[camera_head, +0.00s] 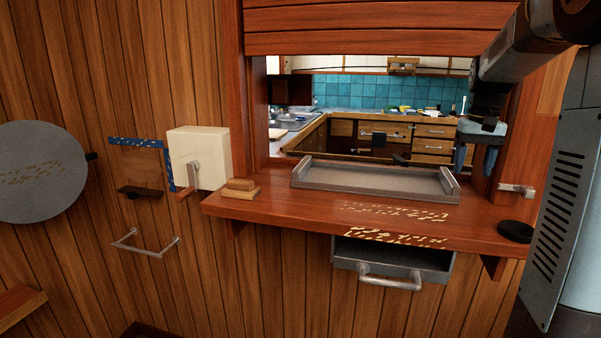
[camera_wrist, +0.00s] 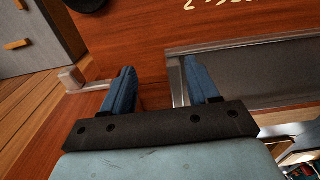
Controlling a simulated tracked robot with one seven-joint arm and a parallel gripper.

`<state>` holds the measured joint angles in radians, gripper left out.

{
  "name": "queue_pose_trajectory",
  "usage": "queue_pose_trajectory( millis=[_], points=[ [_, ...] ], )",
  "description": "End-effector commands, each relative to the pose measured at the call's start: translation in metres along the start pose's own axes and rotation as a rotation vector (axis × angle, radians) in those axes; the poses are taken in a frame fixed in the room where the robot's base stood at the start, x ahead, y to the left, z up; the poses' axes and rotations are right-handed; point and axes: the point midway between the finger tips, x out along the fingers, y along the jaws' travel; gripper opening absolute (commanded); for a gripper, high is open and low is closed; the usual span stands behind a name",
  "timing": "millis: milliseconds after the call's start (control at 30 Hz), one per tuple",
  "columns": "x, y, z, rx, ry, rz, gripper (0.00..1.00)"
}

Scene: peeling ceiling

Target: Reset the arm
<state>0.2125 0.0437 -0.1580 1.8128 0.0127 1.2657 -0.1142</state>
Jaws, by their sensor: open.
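My gripper (camera_head: 474,168) hangs from my arm at the right of the head view, in front of the hatch opening, with its fingers pointing down. It is near the right end of the grey tray (camera_head: 375,177) on the wooden counter (camera_head: 275,211). In the wrist view my gripper (camera_wrist: 160,72) has its two blue fingers spread apart with nothing between them. The tray's metal end (camera_wrist: 178,82) shows beside the right finger, and the wooden counter (camera_wrist: 150,40) lies beyond the fingertips. I cannot tell the exact height above the counter.
Wooden blocks (camera_head: 240,188) lie at the counter's left end; a black round object (camera_head: 515,231) is at its right. An open grey drawer (camera_head: 391,265) sticks out below. A white box with a crank (camera_head: 200,158) is on the wall. A raised shutter (camera_head: 370,25) hangs above.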

Motion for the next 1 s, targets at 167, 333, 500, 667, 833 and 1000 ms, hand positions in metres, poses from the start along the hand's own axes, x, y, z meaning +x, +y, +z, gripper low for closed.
queue_pose_trajectory(
  millis=[167, 333, 500, 667, 833, 1000],
  points=[
    [-0.005, -0.009, 0.014, -0.013, 0.025, -0.004, 0.60],
    [-0.012, -0.023, 0.035, -0.034, 0.062, -0.009, 0.60],
    [-0.018, -0.042, 0.069, -0.064, 0.115, -0.018, 0.60],
    [-0.021, -0.063, 0.112, -0.104, 0.183, -0.028, 0.60],
    [-0.018, -0.081, 0.157, -0.144, 0.256, -0.037, 0.60],
    [-0.009, -0.095, 0.202, -0.184, 0.328, -0.047, 0.60]
  ],
)
